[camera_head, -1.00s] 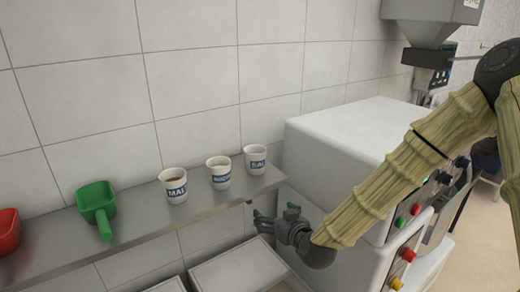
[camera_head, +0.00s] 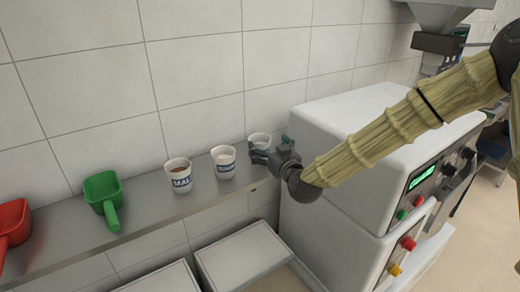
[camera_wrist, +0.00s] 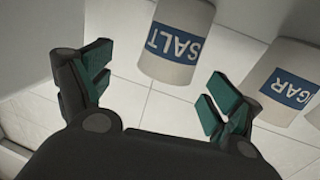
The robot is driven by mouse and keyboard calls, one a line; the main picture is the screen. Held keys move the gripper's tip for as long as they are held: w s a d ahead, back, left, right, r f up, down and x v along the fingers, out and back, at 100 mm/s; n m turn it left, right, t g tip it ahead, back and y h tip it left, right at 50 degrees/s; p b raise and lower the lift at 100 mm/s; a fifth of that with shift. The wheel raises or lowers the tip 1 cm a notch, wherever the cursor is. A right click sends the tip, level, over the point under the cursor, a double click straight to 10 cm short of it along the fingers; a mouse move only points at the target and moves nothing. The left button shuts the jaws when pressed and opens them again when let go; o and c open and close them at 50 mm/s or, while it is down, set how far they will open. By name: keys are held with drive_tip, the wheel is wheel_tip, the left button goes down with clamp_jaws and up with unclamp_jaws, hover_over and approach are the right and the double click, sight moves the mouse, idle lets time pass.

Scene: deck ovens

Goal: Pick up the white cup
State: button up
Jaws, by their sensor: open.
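Three white cups with blue labels stand upright in a row on the metal shelf (camera_head: 140,222). The left cup (camera_head: 180,180) holds something brown. The middle cup (camera_head: 223,165) is labelled SUGAR and shows at the right of the wrist view (camera_wrist: 290,82). The right cup (camera_head: 259,140) is partly hidden behind my gripper (camera_head: 268,151). It reads SALT, upside down, in the wrist view (camera_wrist: 178,40). My gripper (camera_wrist: 155,90) is open and empty, its fingers spread in front of the SALT cup, which is beyond the fingertips.
A green scoop (camera_head: 102,190) and a red scoop (camera_head: 12,225) lie on the shelf at the left. A large white machine (camera_head: 350,140) stands close to the right of the shelf end. Pale bins (camera_head: 240,250) are below. A tiled wall (camera_head: 200,80) is behind.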

sight(256, 137)
drive_tip(key=shift+w+a+p, duration=0.4)
drive_tip(key=shift+p, duration=0.15)
drive_tip(key=p+x, duration=0.1)
drive_tip(key=x, duration=0.1)
drive_tip(key=shift+w+a+f+p, duration=0.1)
drive_tip(key=shift+w+a+p, duration=0.05)
drive_tip(key=shift+a+p, duration=0.2)
drive_tip(key=shift+p+x, duration=0.3)
drive_tip(key=shift+x, duration=0.55)
drive_tip(key=shift+f, duration=0.15)
drive_tip(key=shift+c, duration=0.2)
drive_tip(key=c, duration=1.1)
